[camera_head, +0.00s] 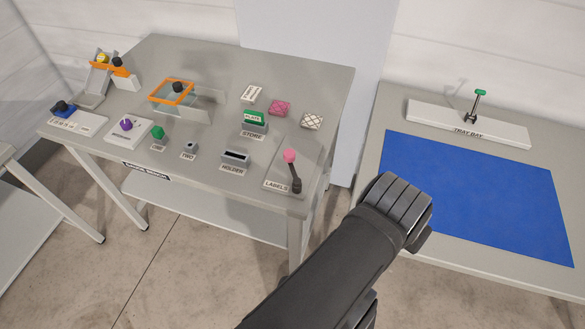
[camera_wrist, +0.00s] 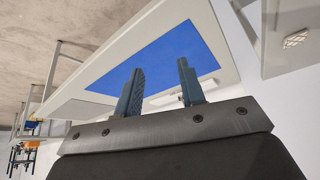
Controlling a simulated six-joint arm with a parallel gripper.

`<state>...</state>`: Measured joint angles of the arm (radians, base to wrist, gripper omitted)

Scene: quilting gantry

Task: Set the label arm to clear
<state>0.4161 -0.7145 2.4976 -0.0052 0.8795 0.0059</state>
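The label arm (camera_head: 293,170) is a dark lever with a pink knob (camera_head: 289,155) on a grey plate marked LABELS, at the front right corner of the left table in the head view. It leans, with the knob up and toward the back left. No "clear" marking is readable. My dark arm reaches up from the bottom of the head view, to the right of the lever and apart from it; its fingers are hidden there. In the wrist view my gripper (camera_wrist: 157,88) has two blue-grey fingers spread apart with nothing between them. The label arm is not recognisable in the wrist view.
A holder (camera_head: 235,157), a green plate box (camera_head: 254,119) and patterned pieces (camera_head: 312,121) stand near the lever. An orange frame (camera_head: 172,92) and a purple knob (camera_head: 126,124) are farther left. The right table has a blue mat (camera_head: 480,205) and a green-topped lever (camera_head: 476,105).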

